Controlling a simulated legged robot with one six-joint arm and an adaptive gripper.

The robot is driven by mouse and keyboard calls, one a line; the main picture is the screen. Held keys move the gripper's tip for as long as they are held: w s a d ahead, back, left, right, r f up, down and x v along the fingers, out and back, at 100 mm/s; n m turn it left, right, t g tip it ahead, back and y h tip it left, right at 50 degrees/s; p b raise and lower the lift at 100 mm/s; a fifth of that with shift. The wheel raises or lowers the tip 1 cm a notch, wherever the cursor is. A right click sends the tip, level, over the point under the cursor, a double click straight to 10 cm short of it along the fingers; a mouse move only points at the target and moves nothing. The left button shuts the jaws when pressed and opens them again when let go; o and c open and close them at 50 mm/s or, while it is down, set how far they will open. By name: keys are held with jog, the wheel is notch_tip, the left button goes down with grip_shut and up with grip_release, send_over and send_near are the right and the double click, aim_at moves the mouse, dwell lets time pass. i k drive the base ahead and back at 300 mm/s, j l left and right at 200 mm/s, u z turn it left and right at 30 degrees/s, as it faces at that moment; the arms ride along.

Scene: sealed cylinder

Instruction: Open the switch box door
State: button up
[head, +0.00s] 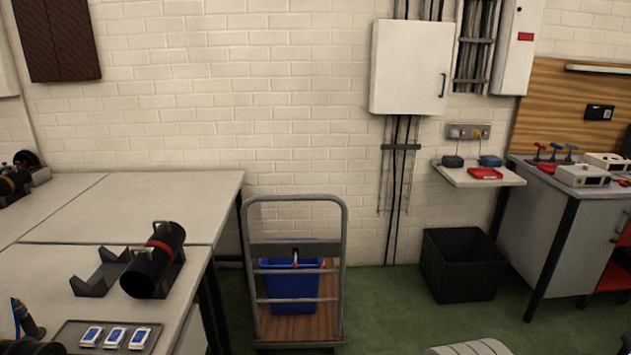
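A white switch box (410,68) hangs on the white brick wall, right of centre in the head view. Its door appears shut, with a dark vertical handle (443,85) near the right edge. Cables run down from below the box and more run up above it. A taller white cabinet (517,50) with a red label stands on the wall to its right, beyond a bundle of cables. My gripper is not in view.
A trolley (342,270) with a blue bin (292,285) stands at the wall. A black crate (460,268) sits on the green floor below a small shelf (505,179). A table (200,190) fills the left; a workbench (535,215) stands right. Floor between trolley and crate is clear.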

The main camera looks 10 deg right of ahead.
aim_at(414, 58)
jog(key=i+z, duration=0.5)
jog(key=i, duration=0.2)
jog(key=i+j+z, duration=0.15)
jog(key=i+z, duration=0.35)
jog(key=i, duration=0.25)
jog(key=i+l, duration=0.15)
jog(key=i, duration=0.6)
jog(key=i+l+z, duration=0.1)
jog(key=i, duration=0.6)
jog(key=l, duration=0.1)
